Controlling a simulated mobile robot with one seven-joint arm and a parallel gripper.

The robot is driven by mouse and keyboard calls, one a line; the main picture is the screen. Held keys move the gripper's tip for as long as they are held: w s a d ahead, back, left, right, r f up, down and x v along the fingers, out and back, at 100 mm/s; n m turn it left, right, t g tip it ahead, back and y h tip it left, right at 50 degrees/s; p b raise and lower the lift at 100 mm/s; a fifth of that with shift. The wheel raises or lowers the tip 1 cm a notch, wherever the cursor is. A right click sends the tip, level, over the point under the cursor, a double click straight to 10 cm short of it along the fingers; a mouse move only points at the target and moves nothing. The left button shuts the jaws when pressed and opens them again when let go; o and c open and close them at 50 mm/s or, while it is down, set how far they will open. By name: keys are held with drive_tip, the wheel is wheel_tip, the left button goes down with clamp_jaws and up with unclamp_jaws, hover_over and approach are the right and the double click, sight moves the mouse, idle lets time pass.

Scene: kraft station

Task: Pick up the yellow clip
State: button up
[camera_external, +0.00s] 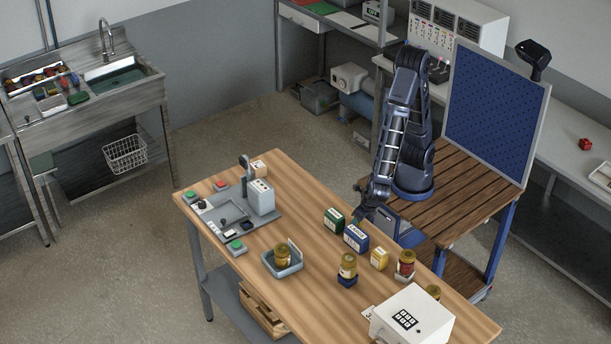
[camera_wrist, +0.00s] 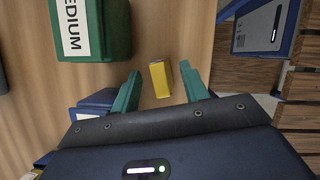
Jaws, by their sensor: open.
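The yellow clip (camera_wrist: 160,80), a small yellow block shape, lies on the wooden table in the wrist view, between and slightly beyond the tips of my green fingers. In the external view my gripper (camera_external: 359,214) hangs low at the table's edge, beside the green and blue boxes. The clip cannot be made out there.
A green box labelled MEDIUM (camera_wrist: 92,30) stands close to my left finger in the wrist view. A blue box (camera_external: 356,238), a yellow box (camera_external: 379,258) and several jars stand along the table.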

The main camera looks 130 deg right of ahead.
drive_tip(key=shift+d+f, duration=0.1)
drive_tip(key=shift+f, duration=0.25)
clamp_jaws()
drive_tip(key=shift+r, duration=0.15)
